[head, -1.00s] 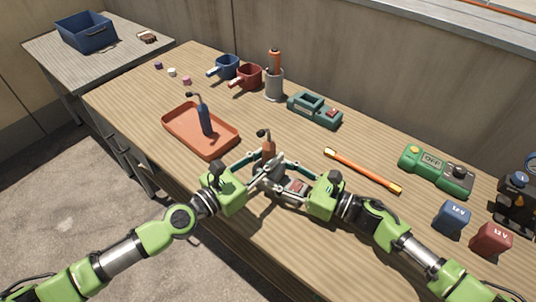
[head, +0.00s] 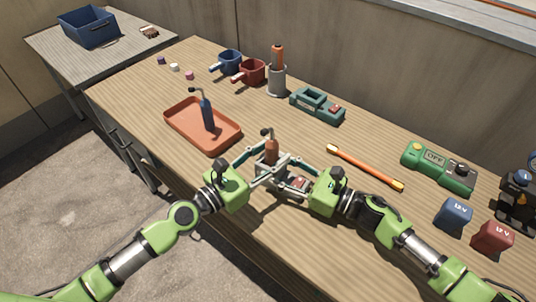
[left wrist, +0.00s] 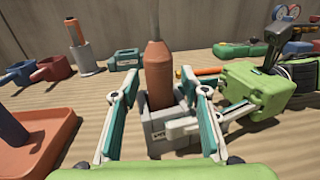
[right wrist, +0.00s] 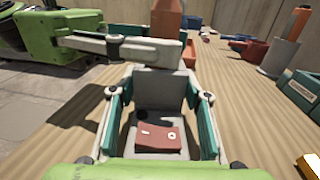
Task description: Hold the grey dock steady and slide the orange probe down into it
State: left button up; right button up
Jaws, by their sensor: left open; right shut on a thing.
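The orange probe (head: 271,150), a dull orange-brown body with a black tip on top, stands upright at the grey dock (right wrist: 150,95). Its lower end meets the dock in the left wrist view (left wrist: 159,75); I cannot tell how deep it sits. My left gripper (left wrist: 158,100) is open, its fingers apart on either side of the probe. My right gripper (right wrist: 157,110) is shut on the dock, a finger on each side. The dock has a dark red panel on its face. It rests on or close to the bench; its underside is hidden.
An orange tray (head: 177,125) holds a blue probe (head: 207,113). An orange rod (head: 365,168) lies beyond my right gripper. A green device (head: 438,166) and blue (head: 453,214) and red (head: 491,238) blocks stand at right. Mugs, a grey cup and a teal case line the back.

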pick_arm(q)
jog(key=shift+s+a, duration=0.1)
jog(key=v, duration=1.1)
jog(key=shift+s+a, duration=0.25)
pick_arm(e)
jog(key=o, duration=1.4)
jog(key=o, duration=0.4)
jog(key=shift+o, duration=0.2)
